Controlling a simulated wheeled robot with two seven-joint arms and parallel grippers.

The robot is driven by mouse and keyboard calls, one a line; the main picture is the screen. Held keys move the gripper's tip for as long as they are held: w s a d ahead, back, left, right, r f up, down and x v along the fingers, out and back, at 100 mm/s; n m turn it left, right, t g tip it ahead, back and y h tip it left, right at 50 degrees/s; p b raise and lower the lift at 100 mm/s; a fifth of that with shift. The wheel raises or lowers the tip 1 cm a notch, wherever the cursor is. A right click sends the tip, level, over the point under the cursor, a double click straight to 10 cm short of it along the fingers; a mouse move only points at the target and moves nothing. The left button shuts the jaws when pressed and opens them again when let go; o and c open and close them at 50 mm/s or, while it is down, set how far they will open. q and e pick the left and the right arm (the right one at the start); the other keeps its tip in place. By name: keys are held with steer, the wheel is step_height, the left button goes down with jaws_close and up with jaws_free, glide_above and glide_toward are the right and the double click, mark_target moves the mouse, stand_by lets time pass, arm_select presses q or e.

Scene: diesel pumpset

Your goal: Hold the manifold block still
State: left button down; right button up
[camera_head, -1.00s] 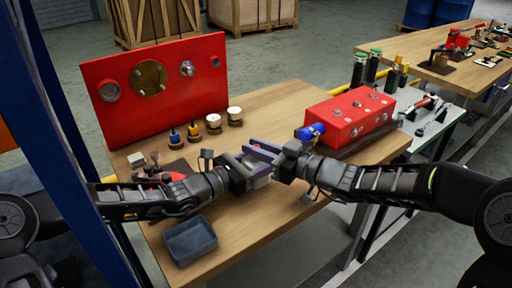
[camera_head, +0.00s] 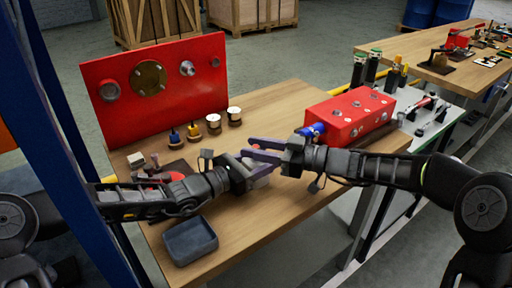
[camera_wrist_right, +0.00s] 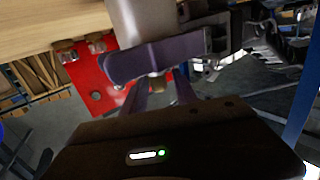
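A pale grey block (camera_head: 262,181) is at my left gripper, over the front of the wooden table; I take it for the manifold block. It is mostly hidden in the head view. In the right wrist view the block (camera_wrist_right: 143,20) is large at the top, with a purple finger of my left gripper (camera_wrist_right: 158,56) across it. My left gripper (camera_head: 248,170) appears closed on the block. My right gripper (camera_head: 264,150) comes from the right, its purple fingers apart and nothing visibly held between them. They are close to the block; contact cannot be told.
A red ported box (camera_head: 350,116) with a blue fitting (camera_head: 312,130) stands to the right. A red panel (camera_head: 155,88) stands at the back left. A grey tray (camera_head: 190,241) lies at the front left. Small parts sit before the panel. Bare wood (camera_head: 262,105) lies behind the grippers.

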steer(key=shift+t, duration=0.3)
steer(key=m+t+h, duration=0.2)
steer(key=t, duration=0.1)
steer(key=m+t+h, duration=0.2)
steer(key=m+t, duration=0.1)
steer(key=shift+s+a, duration=0.15)
steer(key=shift+m+t+h, duration=0.4)
steer(key=shift+m+h, duration=0.1)
steer(key=shift+h, duration=0.1)
steer(key=shift+c, duration=0.4)
jaws_close()
stand_by(0.6)
